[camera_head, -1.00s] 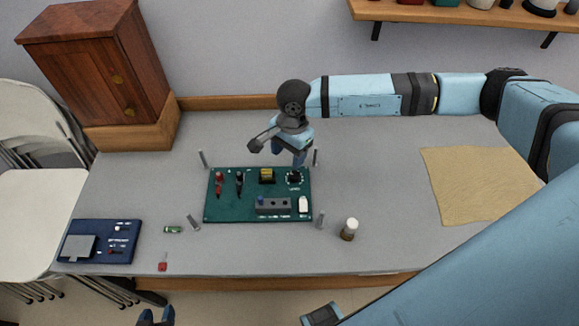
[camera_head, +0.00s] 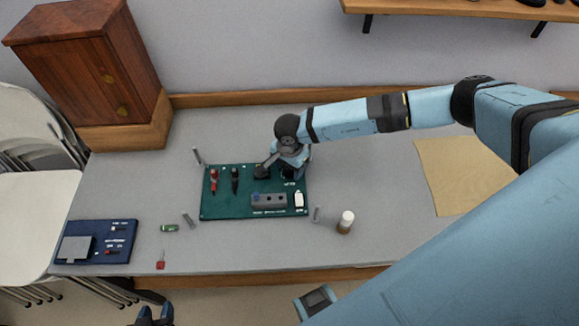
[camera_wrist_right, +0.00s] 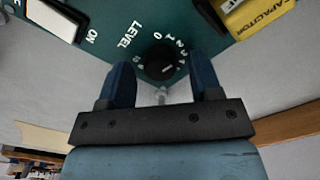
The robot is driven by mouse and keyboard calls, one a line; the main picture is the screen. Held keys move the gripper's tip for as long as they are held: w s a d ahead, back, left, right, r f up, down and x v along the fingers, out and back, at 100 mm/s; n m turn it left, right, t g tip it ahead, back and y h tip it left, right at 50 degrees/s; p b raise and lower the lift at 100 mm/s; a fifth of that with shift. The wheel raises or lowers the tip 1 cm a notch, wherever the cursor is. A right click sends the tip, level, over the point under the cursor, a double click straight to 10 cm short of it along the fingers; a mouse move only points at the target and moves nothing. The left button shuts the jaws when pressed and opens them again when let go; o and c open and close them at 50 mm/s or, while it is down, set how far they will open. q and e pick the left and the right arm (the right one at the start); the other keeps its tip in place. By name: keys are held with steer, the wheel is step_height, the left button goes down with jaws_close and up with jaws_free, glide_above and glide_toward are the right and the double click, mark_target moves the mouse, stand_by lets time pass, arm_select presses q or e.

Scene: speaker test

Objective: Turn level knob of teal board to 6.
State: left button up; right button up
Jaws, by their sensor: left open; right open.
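The teal board (camera_head: 222,205) lies flat on the table. Its level knob (camera_wrist_right: 158,58) is black and round, with a ring of printed numbers and the word LEVEL beside it in the right wrist view. The knob's exact setting is too small to read. My right gripper (camera_head: 289,174) is over the board's far right corner and hides the knob in the head view. In the right wrist view its two blue fingers (camera_wrist_right: 162,80) are open, one toward each side of the knob, with nothing between them gripped. My left gripper (camera_head: 153,316) is open and empty at the bottom edge.
The board also bears a yellow capacitor (camera_wrist_right: 258,14), a white switch (camera_wrist_right: 55,18), red and black leads and a grey block (camera_head: 268,201). A blue board (camera_head: 125,256), a bottle (camera_head: 345,223) and a tan mat (camera_head: 460,180) lie apart.

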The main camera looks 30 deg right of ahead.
steer(key=shift+f, duration=0.3)
steer(key=c, duration=0.9)
steer(key=shift+c, duration=0.2)
